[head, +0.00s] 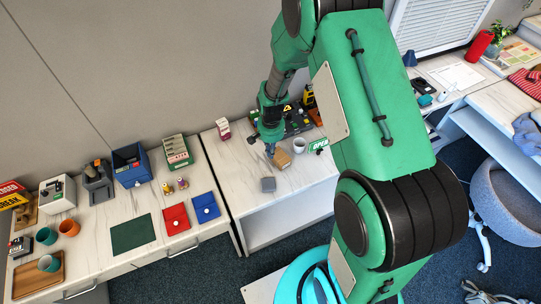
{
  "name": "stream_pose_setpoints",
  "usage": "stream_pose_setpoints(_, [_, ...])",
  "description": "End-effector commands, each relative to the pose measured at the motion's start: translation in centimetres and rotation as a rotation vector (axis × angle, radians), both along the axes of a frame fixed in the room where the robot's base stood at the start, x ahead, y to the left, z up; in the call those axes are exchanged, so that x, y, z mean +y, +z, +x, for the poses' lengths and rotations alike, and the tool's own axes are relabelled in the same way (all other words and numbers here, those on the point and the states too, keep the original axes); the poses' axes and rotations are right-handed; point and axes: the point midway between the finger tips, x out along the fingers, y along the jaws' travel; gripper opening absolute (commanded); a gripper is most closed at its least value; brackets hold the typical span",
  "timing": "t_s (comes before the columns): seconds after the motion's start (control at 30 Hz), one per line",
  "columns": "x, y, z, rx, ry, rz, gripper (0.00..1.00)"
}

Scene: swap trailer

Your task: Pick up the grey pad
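A small grey pad (268,184) lies on the white marbled counter near its front edge, clear of other things. My gripper (270,152) points down over the same counter, behind the pad and apart from it. A tan block-like thing (282,159) is just right of my gripper's fingertips; I cannot tell whether they touch. The fingers are too small in the picture to show whether they are open or shut.
A white mug (299,145) and a green-and-white sign (318,145) stand right of my gripper. A dark tray of items (297,122) is behind. Counter left of the pad is clear.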

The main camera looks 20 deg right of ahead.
Motion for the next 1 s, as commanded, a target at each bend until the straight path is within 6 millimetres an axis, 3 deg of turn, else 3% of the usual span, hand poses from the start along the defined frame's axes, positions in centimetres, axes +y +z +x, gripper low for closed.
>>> stream_pose_setpoints(0.63, [0.0,-8.8,-0.1,0.002,0.0,0.0,0.0])
stream_pose_setpoints(1.0, [2.0,-8.7,-2.7,0.001,0.001,0.0,0.0])
